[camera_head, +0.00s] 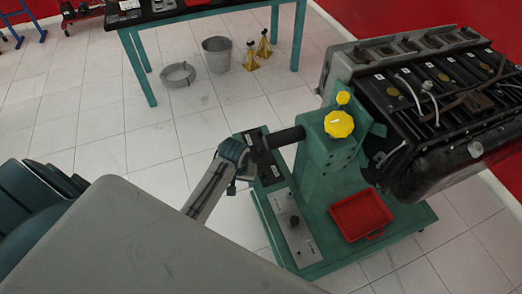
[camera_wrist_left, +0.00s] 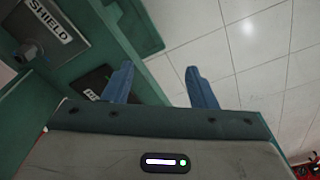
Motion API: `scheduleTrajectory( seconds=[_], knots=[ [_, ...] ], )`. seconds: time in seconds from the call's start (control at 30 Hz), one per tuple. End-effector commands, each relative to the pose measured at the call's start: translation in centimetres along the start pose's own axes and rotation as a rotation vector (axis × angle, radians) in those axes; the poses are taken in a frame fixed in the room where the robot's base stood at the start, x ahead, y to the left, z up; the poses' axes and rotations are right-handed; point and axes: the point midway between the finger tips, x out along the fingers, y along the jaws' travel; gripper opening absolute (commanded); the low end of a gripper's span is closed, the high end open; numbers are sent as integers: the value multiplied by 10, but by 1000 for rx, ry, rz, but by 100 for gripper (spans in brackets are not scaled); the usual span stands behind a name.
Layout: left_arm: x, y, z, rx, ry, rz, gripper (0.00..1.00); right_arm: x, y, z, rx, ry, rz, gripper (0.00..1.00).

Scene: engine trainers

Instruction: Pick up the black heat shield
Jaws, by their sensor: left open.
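My left gripper (camera_head: 244,166) is at the left edge of the green engine stand, beside its dark labelled panels (camera_head: 267,170). In the left wrist view its two blue fingers (camera_wrist_left: 158,82) are apart with nothing between them. A dark plate (camera_wrist_left: 38,40) with a white label reading "SHIELD" lies in a green surround at the upper left of that view. A second dark labelled panel (camera_wrist_left: 93,82) is partly hidden behind the left finger. I cannot tell for sure whether either dark piece is the black heat shield itself. My right gripper is not in view.
A black engine (camera_head: 440,110) is mounted on the green stand (camera_head: 325,165), with a yellow knob (camera_head: 339,124). A red tray (camera_head: 361,215) and a grey control panel (camera_head: 295,225) sit on its base. A green-legged table (camera_head: 215,10), bucket (camera_head: 217,53) and yellow jack stands (camera_head: 251,57) are behind. Tiled floor at left is free.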

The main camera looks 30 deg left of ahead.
Motion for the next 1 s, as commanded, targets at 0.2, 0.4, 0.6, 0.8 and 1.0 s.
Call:
scheduleTrajectory(
  seconds=[0.2, 0.4, 0.6, 0.8, 1.0],
  knots=[
    [-28, 9, -36, -67, -34, 4, 52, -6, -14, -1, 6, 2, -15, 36],
    [-30, 16, -72, -138, -76, 5, 52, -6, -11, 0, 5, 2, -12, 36],
    [-39, 25, -118, -228, -132, 8, 52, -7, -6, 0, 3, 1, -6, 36],
    [-58, 35, -165, -329, -198, 8, 52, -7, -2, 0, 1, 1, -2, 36],
    [-63, 39, -180, -371, -230, 5, 52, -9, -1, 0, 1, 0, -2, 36]
  ],
)
